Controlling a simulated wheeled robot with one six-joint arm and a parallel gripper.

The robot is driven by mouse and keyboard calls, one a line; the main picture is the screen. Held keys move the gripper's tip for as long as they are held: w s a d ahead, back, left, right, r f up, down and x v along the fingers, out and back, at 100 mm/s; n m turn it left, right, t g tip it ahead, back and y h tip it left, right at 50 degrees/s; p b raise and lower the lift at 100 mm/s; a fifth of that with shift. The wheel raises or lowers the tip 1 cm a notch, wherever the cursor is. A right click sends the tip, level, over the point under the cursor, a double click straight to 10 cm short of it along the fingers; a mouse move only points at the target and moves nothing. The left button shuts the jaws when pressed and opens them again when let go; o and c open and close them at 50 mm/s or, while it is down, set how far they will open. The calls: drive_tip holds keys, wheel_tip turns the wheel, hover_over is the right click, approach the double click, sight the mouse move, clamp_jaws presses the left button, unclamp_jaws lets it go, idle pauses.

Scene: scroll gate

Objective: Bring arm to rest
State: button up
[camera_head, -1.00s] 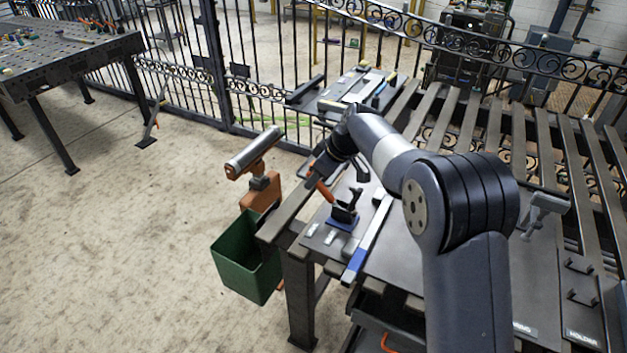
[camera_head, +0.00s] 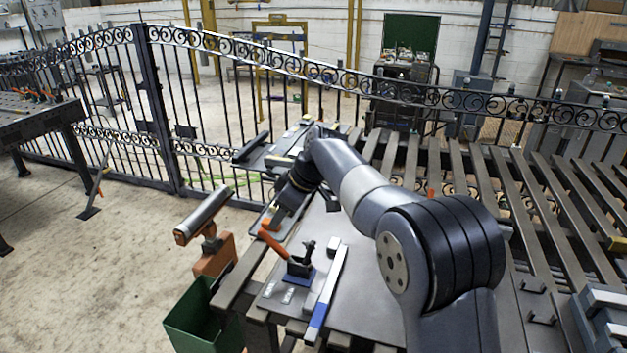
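My arm reaches from the lower right over the slatted workbench (camera_head: 375,300), bent at the elbow, with its end pointing down and left. My gripper (camera_head: 272,222) is at the far left part of the bench, just beyond an orange-handled clamp (camera_head: 298,258) on a blue base. The fingers are small, dark and partly hidden by the wrist, so I cannot tell whether they are open or shut or whether they touch anything.
A flat bar with a blue end (camera_head: 326,296) lies on the bench. A green bin (camera_head: 203,322) and an orange-and-grey tool (camera_head: 207,218) are at the bench's left end. A scroll gate (camera_head: 225,100) stands behind. A perforated table (camera_head: 35,125) is at left; floor between is clear.

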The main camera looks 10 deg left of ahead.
sight(267, 234)
drive_tip(key=p+x, duration=0.1)
drive_tip(key=x, duration=0.9)
drive_tip(key=shift+a+f, duration=0.15)
drive_tip(key=shift+f, duration=0.15)
drive_tip(key=shift+s+r, duration=0.1)
drive_tip(key=shift+r, duration=0.1)
